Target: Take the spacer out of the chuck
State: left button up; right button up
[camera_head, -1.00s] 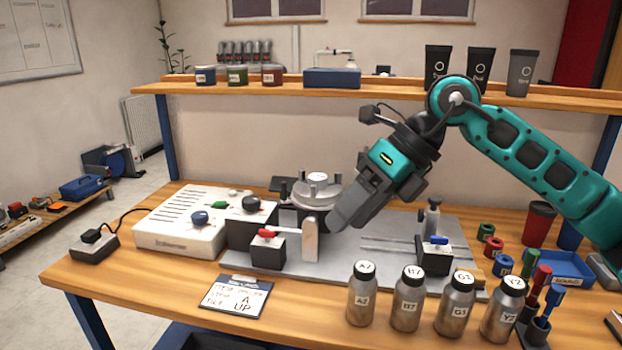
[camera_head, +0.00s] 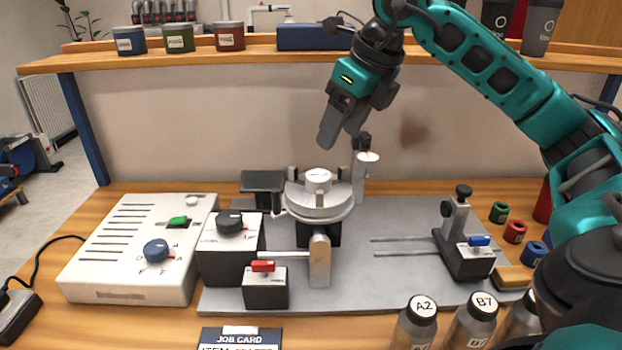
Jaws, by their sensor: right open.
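The chuck (camera_head: 320,207) is a round silver disc with upright jaws, on a dark mount at the middle of the grey machine plate. A small silver round piece, which looks like the spacer (camera_head: 318,179), sits at the centre of the chuck between the jaws. My right gripper (camera_head: 327,140) hangs above the chuck and a little to its right, clear of it. It is open, points down and slightly left, and shows nothing between its fingers. My left gripper is not in view.
A white control box (camera_head: 140,250) stands left of the chuck. A red-switched block (camera_head: 265,286) and a grey upright arm (camera_head: 319,262) are in front. A blue-switched stand (camera_head: 466,245) is at right. Bottles (camera_head: 470,322) line the front right; a shelf (camera_head: 200,57) runs behind.

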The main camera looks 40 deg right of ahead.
aim_at(319, 175)
jog(key=x, duration=0.4)
jog(key=shift+w+f+b, duration=0.1)
jog(key=shift+f+b, duration=0.25)
jog(key=shift+b+x, duration=0.35)
jog(key=shift+x, duration=2.6)
jog(key=shift+w+r, duration=0.1)
jog(key=shift+w, duration=0.1)
jog(key=shift+c, duration=0.3)
jog(key=c, duration=0.7)
jog(key=shift+c, duration=0.6)
jog(key=shift+r, duration=0.15)
